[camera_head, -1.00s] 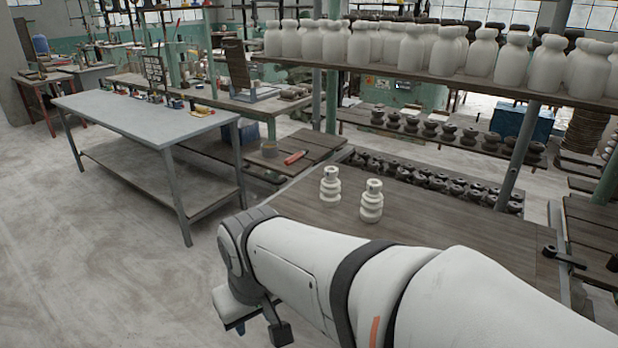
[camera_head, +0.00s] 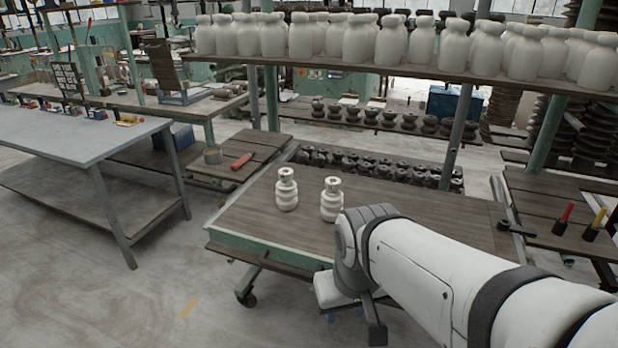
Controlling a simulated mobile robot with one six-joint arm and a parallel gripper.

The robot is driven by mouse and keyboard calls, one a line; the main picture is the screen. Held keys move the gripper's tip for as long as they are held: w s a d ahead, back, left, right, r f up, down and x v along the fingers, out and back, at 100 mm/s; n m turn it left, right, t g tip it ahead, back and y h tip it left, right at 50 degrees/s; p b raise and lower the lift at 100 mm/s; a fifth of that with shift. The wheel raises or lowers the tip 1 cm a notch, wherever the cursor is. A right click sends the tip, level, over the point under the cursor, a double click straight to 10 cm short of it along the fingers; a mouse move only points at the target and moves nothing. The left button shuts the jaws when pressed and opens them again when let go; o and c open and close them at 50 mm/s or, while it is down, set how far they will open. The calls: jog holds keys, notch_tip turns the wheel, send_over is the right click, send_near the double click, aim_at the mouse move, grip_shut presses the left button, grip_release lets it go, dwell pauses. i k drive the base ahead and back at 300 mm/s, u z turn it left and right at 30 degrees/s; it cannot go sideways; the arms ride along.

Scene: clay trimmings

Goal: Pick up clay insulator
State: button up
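Two pale clay insulators with ribbed bodies stand upright on the brown wooden table (camera_head: 262,225). The left insulator (camera_head: 287,192) is near the table's left part. The right insulator (camera_head: 331,202) stands beside it, apart from it, close to my arm in the picture. My gripper (camera_head: 360,322) shows only in part at the arm's lower end, below and to the right of the insulators, in front of the table. Its fingertips are not clearly visible, so I cannot tell whether it is open or shut. Both insulators stand free of it.
A shelf (camera_head: 400,70) with several large pale jars runs above and behind the table. Dark ribbed pieces (camera_head: 385,172) lie in rows behind it. A grey metal table (camera_head: 75,138) stands at left. Open floor (camera_head: 190,275) lies between the tables.

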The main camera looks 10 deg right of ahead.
aim_at(331, 200)
jog(key=u, duration=0.05)
jog(key=i, duration=1)
jog(key=z, duration=0.05)
